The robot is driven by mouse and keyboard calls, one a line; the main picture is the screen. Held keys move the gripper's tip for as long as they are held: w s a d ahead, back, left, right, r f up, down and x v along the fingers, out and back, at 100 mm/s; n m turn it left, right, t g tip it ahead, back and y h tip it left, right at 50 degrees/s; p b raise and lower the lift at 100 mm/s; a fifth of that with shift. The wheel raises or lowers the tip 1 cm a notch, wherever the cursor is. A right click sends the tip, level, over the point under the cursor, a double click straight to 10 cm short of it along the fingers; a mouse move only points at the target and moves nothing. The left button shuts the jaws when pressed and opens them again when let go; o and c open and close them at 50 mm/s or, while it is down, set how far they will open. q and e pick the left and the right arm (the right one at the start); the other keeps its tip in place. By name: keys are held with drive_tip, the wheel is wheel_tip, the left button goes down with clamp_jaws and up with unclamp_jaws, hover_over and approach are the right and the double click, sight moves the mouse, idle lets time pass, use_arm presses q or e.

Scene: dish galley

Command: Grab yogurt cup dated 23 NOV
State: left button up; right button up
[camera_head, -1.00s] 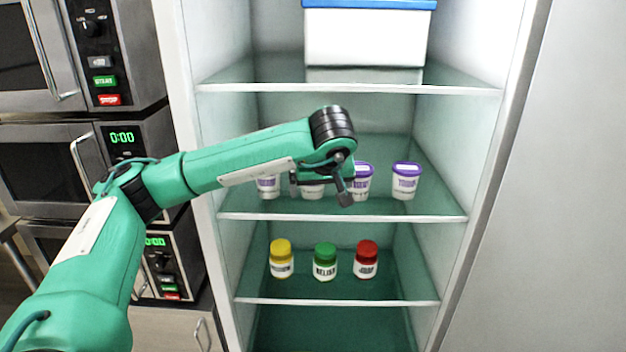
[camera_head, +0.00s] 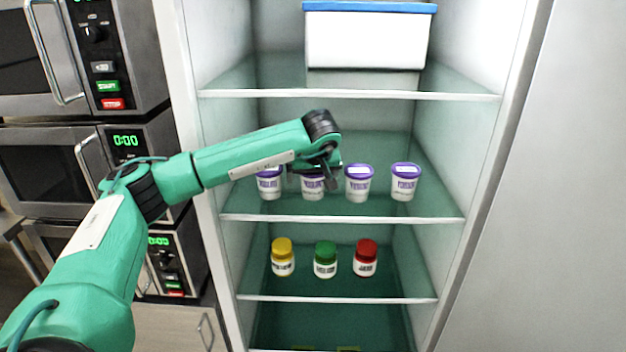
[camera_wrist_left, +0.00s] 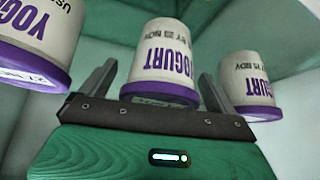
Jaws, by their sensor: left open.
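Several white yogurt cups with purple lids stand in a row on the middle fridge shelf: the leftmost (camera_head: 270,188), the second (camera_head: 312,190), the third (camera_head: 358,188) and the rightmost (camera_head: 404,186). My left gripper (camera_head: 312,181) is open in front of the second cup and hides part of it. In the left wrist view, a cup (camera_wrist_left: 163,55) appears upside down between the open fingers, with no grip on it. Its label shows a date ending in NOV; the number is too blurred to be sure of. Two other cups flank it. My right gripper is not in view.
A white box with a blue lid (camera_head: 366,38) sits on the shelf above. Yellow-lidded (camera_head: 283,262), green-lidded (camera_head: 325,264) and red-lidded (camera_head: 366,262) jars stand on the shelf below. Fridge side walls bound the shelf. Microwaves (camera_head: 45,165) are stacked at left.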

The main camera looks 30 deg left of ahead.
use_arm(q)
drive_tip(key=c, duration=1.2)
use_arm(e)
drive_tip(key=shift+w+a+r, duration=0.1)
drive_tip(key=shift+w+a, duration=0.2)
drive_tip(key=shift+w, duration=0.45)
